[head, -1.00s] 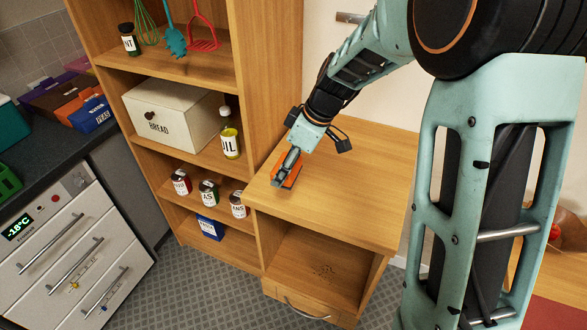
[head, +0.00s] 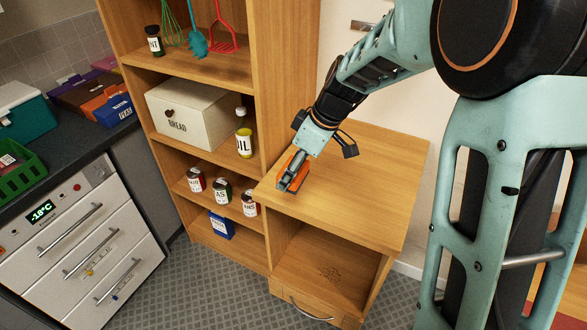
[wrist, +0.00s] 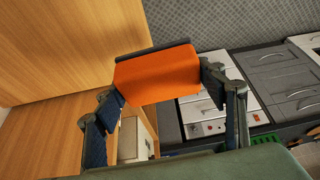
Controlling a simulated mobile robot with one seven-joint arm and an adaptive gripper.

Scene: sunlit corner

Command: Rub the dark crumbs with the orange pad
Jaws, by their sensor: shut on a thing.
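The orange pad (head: 294,168) is held between the fingers of my gripper (head: 291,177), which is shut on it. In the head view they are above or at the front left corner of the wooden cabinet top. The pad (wrist: 155,75) fills the middle of the wrist view, with a finger at each end. The dark crumbs (head: 330,273) are a small scattered patch on the floor of the open compartment below the top. The pad is apart from them, higher and to the left in the picture.
The cabinet top (head: 365,190) roofs the crumb compartment, which is open at the front, with a drawer (head: 305,308) below. A tall shelf to the left holds a bread box (head: 190,115), an oil bottle (head: 243,138), several jars and a blue box (head: 221,226). The cabinet top looks bare.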

